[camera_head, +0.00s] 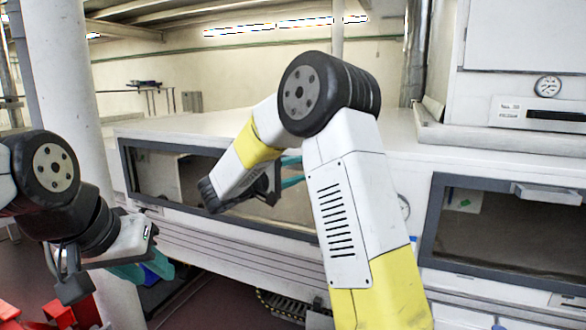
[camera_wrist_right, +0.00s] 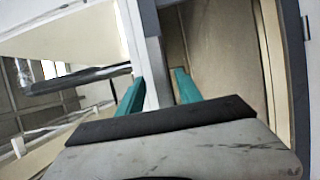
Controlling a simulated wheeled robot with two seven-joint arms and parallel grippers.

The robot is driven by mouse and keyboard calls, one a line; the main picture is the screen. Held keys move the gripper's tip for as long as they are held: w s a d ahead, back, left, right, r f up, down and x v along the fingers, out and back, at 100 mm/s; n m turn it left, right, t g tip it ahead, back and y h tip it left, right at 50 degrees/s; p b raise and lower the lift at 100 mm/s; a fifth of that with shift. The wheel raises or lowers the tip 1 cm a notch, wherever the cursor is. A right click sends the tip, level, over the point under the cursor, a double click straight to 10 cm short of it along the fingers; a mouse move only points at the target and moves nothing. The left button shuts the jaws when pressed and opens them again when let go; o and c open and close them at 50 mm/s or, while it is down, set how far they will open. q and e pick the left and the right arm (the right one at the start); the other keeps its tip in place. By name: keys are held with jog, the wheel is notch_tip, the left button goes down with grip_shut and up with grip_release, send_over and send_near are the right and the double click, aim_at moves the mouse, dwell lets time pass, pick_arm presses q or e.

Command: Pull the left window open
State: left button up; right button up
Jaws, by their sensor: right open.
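The left window (camera_head: 165,180) is a long dark-framed pane in the white tunnel's front. My right arm covers its upper middle and right part, so I cannot tell whether it stands ajar. My right gripper (camera_head: 293,171) is in front of its right part, with teal fingers partly hidden by the arm. Contact is unclear. My left gripper (camera_head: 140,271) hangs at lower left, away from the window; its finger gap is unclear.
A second dark-framed window (camera_head: 500,235) with a grey handle (camera_head: 547,193) is at the right. A white pillar (camera_head: 65,80) stands at the left, beside my left arm. Red objects (camera_head: 60,312) lie low at the left. Some floor is free below the tunnel.

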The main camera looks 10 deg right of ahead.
aim_at(303, 167)
jog(key=shift+x, duration=1.6)
grip_shut()
